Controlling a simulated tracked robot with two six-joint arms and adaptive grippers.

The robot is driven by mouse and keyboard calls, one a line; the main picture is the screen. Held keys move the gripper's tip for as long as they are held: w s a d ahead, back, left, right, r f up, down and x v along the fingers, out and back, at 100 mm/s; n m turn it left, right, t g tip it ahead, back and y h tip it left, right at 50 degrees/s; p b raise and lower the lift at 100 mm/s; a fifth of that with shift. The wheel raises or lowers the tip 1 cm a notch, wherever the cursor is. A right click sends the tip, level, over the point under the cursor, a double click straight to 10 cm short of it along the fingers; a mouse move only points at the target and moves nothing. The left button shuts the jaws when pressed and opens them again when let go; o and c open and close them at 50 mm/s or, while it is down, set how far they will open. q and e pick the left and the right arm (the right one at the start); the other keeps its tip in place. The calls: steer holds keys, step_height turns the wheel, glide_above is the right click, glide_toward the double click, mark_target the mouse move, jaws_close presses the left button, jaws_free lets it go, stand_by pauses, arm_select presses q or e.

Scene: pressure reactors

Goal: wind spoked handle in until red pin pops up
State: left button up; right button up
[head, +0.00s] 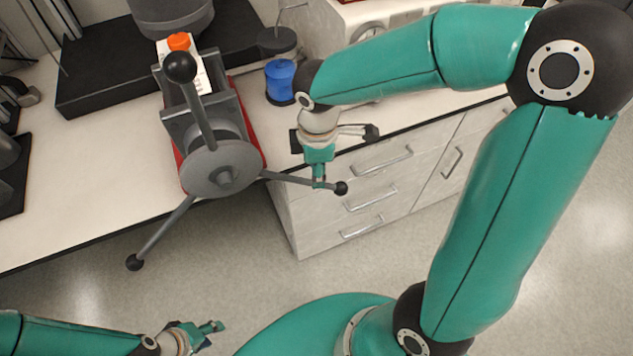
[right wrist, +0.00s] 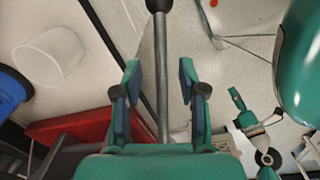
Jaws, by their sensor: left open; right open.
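The spoked handle (head: 222,168) is a grey disc with three visible spokes ending in black balls, one up, one lower left, one right. My right gripper (head: 319,184) is at the right spoke, just inboard of its ball. In the right wrist view this spoke (right wrist: 162,75) runs between the open fingers of that gripper (right wrist: 160,85), with a gap on both sides. My left gripper (head: 212,328) is open and empty, low over the floor, far from the handle. I cannot make out a red pin; an orange cap (head: 179,41) shows behind the top ball.
The handle's grey mount stands on a red base (head: 247,118) at the bench (head: 70,200) edge. A blue container (head: 280,80) stands right of it. Drawers (head: 370,185) lie below and behind my right gripper. The floor in front is clear.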

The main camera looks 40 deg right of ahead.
step_height(320, 180, down, 6)
steer(key=shift+w+f, duration=0.1)
stand_by(0.4)
jaws_close()
